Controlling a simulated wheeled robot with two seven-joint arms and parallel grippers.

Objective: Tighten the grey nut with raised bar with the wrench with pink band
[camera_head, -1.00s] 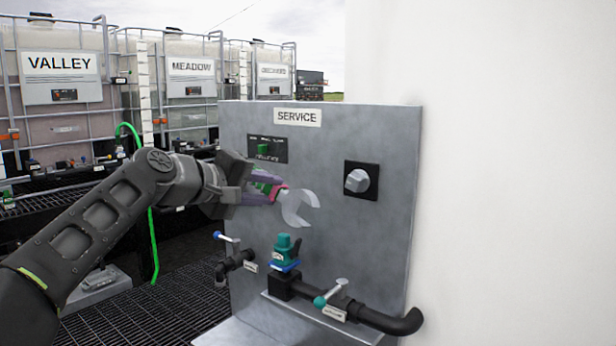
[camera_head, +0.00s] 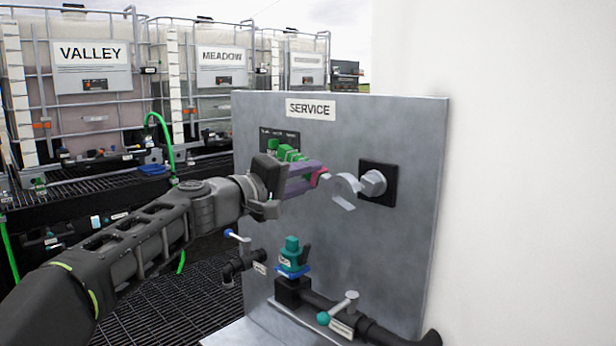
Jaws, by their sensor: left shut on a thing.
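The grey nut (camera_head: 373,183) with a raised bar sits on a black square plate on the right part of the service panel (camera_head: 420,140). My left gripper (camera_head: 312,178) is shut on the wrench (camera_head: 345,191). The wrench's pink band shows at the fingertips and its grey open jaw points right, toward the nut. In the picture the jaw's tips lie just left of the nut; I cannot tell whether they touch it. The wrench handle is mostly hidden by the gripper. My right gripper is not in view.
Below on the panel are a teal valve (camera_head: 293,256) with a blue base, a black pipe (camera_head: 385,335) with a teal-knobbed lever, and a blue-handled tap (camera_head: 239,252). A white wall (camera_head: 530,180) stands to the right. Labelled totes (camera_head: 92,80) stand behind left.

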